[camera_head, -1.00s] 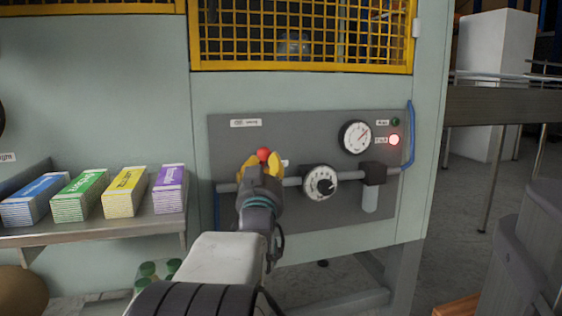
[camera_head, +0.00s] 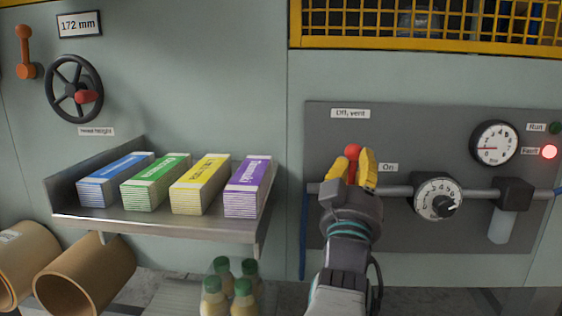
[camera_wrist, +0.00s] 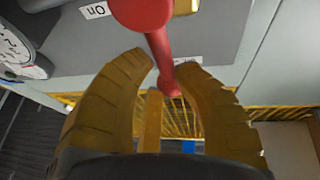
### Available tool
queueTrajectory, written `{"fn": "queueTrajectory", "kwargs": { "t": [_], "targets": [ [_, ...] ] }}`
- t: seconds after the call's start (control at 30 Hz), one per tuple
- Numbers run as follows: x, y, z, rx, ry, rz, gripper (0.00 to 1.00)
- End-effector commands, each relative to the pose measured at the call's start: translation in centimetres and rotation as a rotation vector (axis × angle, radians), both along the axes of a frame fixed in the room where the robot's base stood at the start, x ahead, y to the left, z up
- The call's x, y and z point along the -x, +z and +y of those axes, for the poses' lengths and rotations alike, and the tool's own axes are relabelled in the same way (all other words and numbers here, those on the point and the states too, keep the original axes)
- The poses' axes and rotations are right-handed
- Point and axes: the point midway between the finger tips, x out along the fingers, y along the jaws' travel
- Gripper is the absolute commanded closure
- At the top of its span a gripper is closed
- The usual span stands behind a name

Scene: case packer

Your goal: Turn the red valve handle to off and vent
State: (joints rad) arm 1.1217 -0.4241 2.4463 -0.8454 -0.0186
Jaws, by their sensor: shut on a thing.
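The red valve handle (camera_head: 352,151) sits on the grey panel (camera_head: 410,122), on the left part of a horizontal pipe. It stands about upright, its round knob below the "Off, vent" label (camera_head: 350,113); the "On" label (camera_head: 388,168) is to its right. My gripper (camera_head: 352,165) has its yellow fingers around the handle, shut on it, and hides the pivot.
Right of my gripper are a numbered dial (camera_head: 438,198), a lit red "Fault" lamp (camera_head: 549,152) and a dark green "Run" lamp (camera_head: 555,128). At left, a metal shelf (camera_head: 165,226) holds coloured carton stacks, below a handwheel (camera_head: 73,90). Green-capped bottles (camera_head: 243,296) stand low in front.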

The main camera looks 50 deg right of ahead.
Motion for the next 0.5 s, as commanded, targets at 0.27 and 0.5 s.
{"fn": "queueTrajectory", "kwargs": {
  "t": [0.27, 0.5],
  "targets": [
    [-0.20, 0.36, 0.03, 0.008, 0.004, 0.000, 0.71],
    [-0.14, 0.23, 0.03, 0.005, 0.004, -0.001, 0.49]
  ]
}}
